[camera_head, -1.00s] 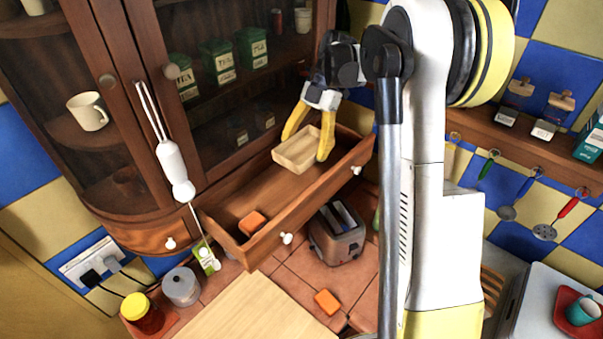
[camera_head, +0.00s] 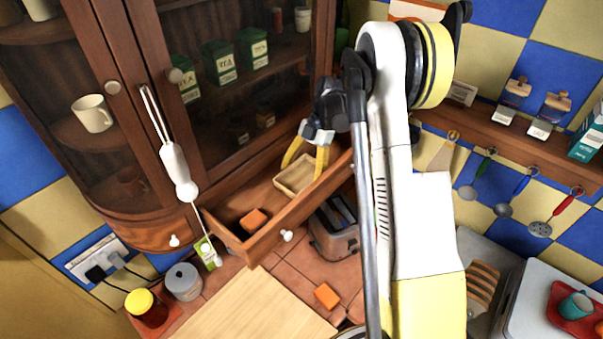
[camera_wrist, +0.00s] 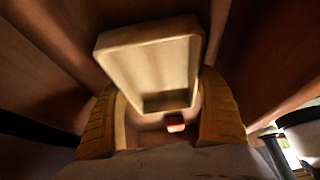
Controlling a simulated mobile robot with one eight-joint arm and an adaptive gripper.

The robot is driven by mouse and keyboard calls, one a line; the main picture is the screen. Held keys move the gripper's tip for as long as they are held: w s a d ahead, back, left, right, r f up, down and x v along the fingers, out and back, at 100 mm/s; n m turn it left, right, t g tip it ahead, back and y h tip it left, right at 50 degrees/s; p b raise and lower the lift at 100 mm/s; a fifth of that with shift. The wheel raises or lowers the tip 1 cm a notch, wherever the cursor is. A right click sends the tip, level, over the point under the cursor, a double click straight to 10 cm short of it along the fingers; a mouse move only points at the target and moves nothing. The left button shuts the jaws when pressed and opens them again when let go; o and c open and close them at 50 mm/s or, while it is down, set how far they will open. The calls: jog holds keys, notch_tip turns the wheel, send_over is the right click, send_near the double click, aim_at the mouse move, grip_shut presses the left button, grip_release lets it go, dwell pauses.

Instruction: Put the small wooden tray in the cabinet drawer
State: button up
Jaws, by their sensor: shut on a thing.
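The small wooden tray (camera_head: 298,174) is pale and rectangular. It is inside the outline of the open cabinet drawer (camera_head: 240,206), toward its right end. My gripper (camera_head: 303,170), with yellow fingers, points down from above and is shut on the tray. In the wrist view the tray (camera_wrist: 150,62) lies between and beyond the two fingers (camera_wrist: 162,122), slightly tilted in the picture. I cannot tell whether its underside touches the drawer floor. My arm hides the drawer's far right end.
An orange block (camera_head: 254,220) lies in the drawer's left part. Glass cabinet doors (camera_head: 225,85) stand close behind the drawer. A toaster (camera_head: 333,228), another orange block (camera_head: 327,296) and a wooden board (camera_head: 250,310) are below on the counter. The drawer's middle floor is clear.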

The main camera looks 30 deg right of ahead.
aim_at(306, 175)
jog(key=shift+s+f, duration=0.1)
jog(key=o, duration=1.1)
jog(key=shift+r, duration=0.25)
jog(key=shift+d+r, duration=0.2)
jog(key=shift+r, duration=0.05)
jog(key=b+v, duration=0.1)
jog(key=v, duration=0.2)
jog(key=shift+w+d+r, duration=0.1)
jog(key=shift+w+r, duration=0.1)
jog(key=w+d+b, duration=0.1)
jog(key=d, duration=0.2)
jog(key=w+d, duration=0.2)
jog(key=d, duration=0.2)
jog(key=w+d+b, duration=0.1)
jog(key=d, duration=0.3)
jog(key=shift+w+d+r+b, duration=0.2)
jog(key=shift+w+r+b, duration=0.15)
jog(key=shift+w, duration=0.05)
